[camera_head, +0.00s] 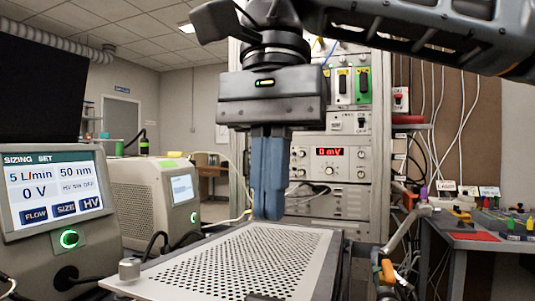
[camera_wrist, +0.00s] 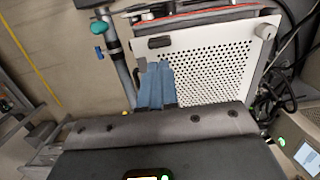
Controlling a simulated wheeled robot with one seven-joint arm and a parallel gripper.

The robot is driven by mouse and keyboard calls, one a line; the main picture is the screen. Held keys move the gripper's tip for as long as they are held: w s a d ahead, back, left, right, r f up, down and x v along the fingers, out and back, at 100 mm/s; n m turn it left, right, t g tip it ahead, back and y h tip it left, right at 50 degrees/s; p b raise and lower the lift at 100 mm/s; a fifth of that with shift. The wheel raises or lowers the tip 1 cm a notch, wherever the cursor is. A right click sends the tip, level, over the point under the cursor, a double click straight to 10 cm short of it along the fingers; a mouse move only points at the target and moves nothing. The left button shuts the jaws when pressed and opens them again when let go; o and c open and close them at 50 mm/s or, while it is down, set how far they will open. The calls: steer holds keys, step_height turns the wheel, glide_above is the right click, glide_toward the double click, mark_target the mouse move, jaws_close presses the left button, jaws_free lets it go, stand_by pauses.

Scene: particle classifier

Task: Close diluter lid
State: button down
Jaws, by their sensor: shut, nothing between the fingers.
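The diluter lid looks like the pale perforated metal panel (camera_head: 322,250), lying about level, or slightly tilted, in the lower middle of the head view. It also shows in the wrist view (camera_wrist: 190,42), with a small dark fitting (camera_wrist: 160,43) near one edge and a round metal knob (camera_wrist: 265,31) at a corner. My gripper (camera_head: 268,217) points down over the panel's far part, its blue fingers together and empty. In the wrist view, the fingers (camera_wrist: 154,68) overlap the panel's left edge. I cannot tell whether they touch it or whether the lid is fully shut.
A sizing instrument with a lit screen (camera_head: 55,188) stands at the left, with a beige unit (camera_head: 150,200) behind it. An instrument rack (camera_head: 335,155) stands behind my gripper. A jointed metal pipe (camera_head: 400,238) with an orange fitting is close to the panel's right.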

mark_target(266, 296)
steer(key=f, duration=0.4)
steer(key=f+b, duration=0.1)
steer(key=f, duration=0.2)
steer(key=shift+s+a, duration=0.15)
steer(key=shift+s, duration=0.25)
